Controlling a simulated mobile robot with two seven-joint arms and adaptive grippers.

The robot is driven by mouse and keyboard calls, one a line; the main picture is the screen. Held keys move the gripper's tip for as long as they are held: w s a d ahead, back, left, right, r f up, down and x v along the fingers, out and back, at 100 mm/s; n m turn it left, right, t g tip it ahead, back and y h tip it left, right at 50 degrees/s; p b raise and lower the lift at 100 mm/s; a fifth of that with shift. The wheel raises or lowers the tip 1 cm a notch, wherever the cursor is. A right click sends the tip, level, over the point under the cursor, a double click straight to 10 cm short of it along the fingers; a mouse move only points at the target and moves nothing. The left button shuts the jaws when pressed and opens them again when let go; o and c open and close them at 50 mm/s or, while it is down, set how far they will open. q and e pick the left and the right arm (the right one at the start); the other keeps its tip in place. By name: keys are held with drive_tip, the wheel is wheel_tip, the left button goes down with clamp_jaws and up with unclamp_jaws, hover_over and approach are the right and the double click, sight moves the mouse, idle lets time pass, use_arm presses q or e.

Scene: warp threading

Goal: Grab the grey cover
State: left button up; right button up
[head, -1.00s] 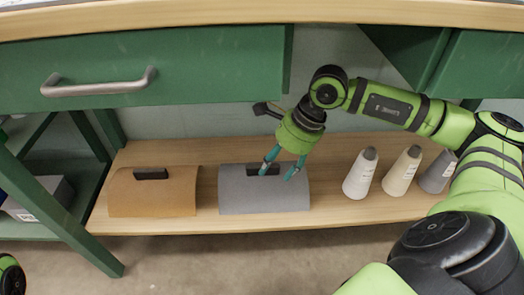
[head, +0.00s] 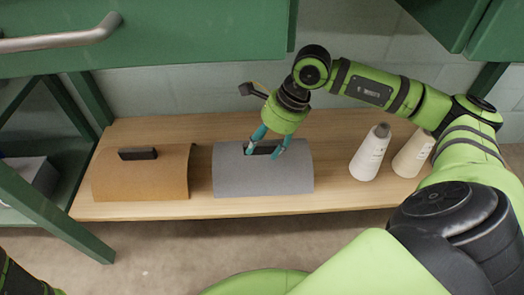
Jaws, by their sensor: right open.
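The grey cover (head: 262,178) lies on the wooden shelf, a curved panel with a dark handle (head: 264,147) on its top. My right gripper (head: 262,153) is over the cover with its teal fingers spread, one at each end of the handle. The fingers are open; I cannot tell whether they touch the handle. Part of the handle is hidden behind the fingers. My left gripper is not in view; only a bit of my left arm shows at the lower left corner.
A brown cover (head: 140,178) with a dark handle lies left of the grey one on the shelf (head: 345,197). A white cone (head: 370,153) and a beige cone (head: 412,155) stand to the right. A green drawer with a metal handle (head: 60,41) overhangs the shelf.

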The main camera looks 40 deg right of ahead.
drive_tip(key=shift+f, duration=0.2)
idle(0.6)
clamp_jaws()
